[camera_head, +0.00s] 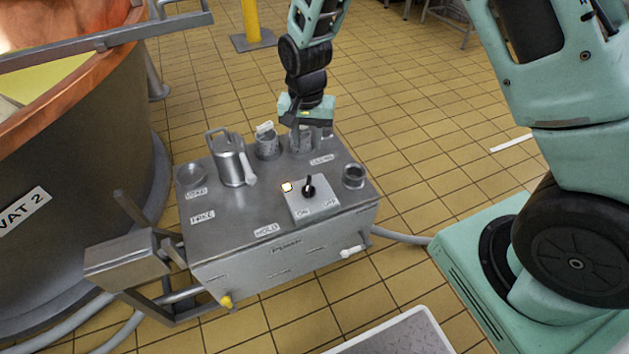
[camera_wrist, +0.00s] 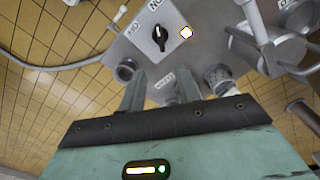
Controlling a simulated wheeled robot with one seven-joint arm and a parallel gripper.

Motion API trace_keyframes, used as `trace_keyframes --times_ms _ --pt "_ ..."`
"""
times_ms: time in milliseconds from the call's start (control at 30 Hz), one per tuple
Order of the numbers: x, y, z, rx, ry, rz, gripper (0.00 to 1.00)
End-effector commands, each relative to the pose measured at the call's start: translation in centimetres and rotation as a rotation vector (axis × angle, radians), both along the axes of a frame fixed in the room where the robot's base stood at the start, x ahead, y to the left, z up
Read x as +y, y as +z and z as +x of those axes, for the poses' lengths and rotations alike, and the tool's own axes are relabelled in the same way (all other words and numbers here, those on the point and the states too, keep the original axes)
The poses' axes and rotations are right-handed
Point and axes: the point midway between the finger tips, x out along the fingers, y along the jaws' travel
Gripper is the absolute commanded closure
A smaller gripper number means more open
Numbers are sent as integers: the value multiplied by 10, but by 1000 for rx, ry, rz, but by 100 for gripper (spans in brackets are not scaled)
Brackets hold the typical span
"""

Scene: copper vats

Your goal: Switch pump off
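The pump's switch plate (camera_head: 313,207) is a pale square on top of the grey metal pump box (camera_head: 230,220), with ON and OFF labels on its near edge. Its black rotary knob (camera_head: 309,188) stands upright; I cannot tell surely which label it points to. The knob also shows in the wrist view (camera_wrist: 157,38). A small lamp (camera_head: 287,187) beside the plate glows. My gripper (camera_head: 302,140) hangs over the far edge of the box, behind the knob and apart from it. In the wrist view its two fingers (camera_wrist: 162,88) are spread, with nothing between them.
A metal jug (camera_head: 230,160) and several round holders stand on the box, including a short cup (camera_head: 353,177) right of the knob. Copper vat 2 (camera_head: 60,150) is at left. A pale tray (camera_head: 405,335) lies at the bottom.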

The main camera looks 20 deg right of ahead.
Motion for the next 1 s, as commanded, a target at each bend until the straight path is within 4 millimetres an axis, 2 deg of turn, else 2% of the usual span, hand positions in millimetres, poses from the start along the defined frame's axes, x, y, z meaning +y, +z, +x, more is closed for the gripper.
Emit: trace_keyframes --times_ms 600,800,1000 --pt "0 -125 -1 2 2 0 67" --pt "0 -151 -1 1 2 1 67" --pt "0 -159 0 0 2 1 67"
